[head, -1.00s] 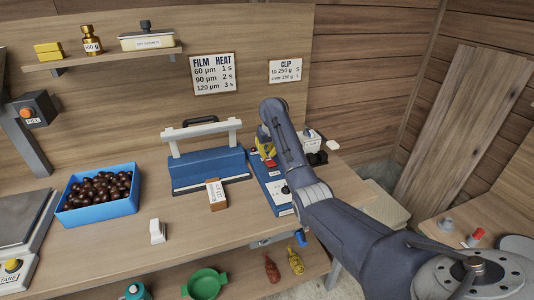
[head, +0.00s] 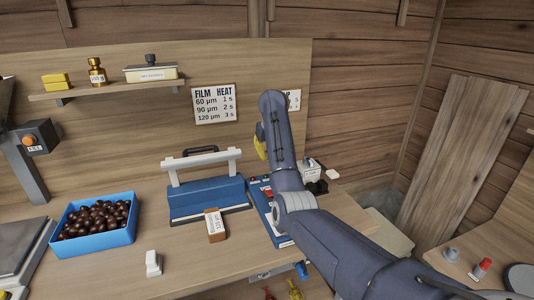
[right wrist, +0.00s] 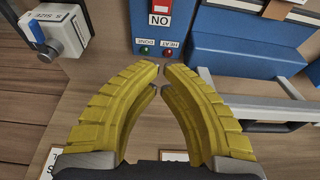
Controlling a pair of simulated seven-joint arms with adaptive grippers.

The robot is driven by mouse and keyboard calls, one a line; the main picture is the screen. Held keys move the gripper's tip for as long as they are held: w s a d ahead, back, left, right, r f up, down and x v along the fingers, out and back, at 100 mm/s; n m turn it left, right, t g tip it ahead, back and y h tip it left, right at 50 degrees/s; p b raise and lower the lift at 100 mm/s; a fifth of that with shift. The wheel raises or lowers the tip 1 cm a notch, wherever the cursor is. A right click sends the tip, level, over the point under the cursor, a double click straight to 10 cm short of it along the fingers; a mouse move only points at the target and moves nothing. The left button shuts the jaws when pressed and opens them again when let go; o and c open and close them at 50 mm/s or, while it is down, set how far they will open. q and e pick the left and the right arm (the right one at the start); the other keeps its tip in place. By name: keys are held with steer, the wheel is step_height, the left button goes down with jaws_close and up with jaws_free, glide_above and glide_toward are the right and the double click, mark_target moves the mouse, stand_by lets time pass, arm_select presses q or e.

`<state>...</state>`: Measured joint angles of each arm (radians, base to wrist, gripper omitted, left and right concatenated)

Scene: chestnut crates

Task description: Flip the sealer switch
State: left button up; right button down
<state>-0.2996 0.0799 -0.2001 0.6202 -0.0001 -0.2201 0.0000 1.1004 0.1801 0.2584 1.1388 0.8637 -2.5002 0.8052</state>
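The blue sealer (head: 207,200) with its pale bar stands at the back of the bench. Beside it on the right is a blue switch box (head: 276,229), partly behind my right arm. A red switch (head: 267,193) sits on the box. In the right wrist view the red switch (right wrist: 161,5) is cut by the top edge, with an ON label below it; its position cannot be told. Green DONE and red HEAT lamps (right wrist: 168,51) show there. My left gripper is not in view.
A blue tray of chestnuts (head: 122,238) stands left, with a scale (head: 18,250) beyond it. A small labelled block (head: 215,225) lies in front of the sealer, and a white item (head: 153,263) nearer. A white device (head: 311,171) is right of the switch box.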

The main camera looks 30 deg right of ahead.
steer(key=shift+r, duration=0.5)
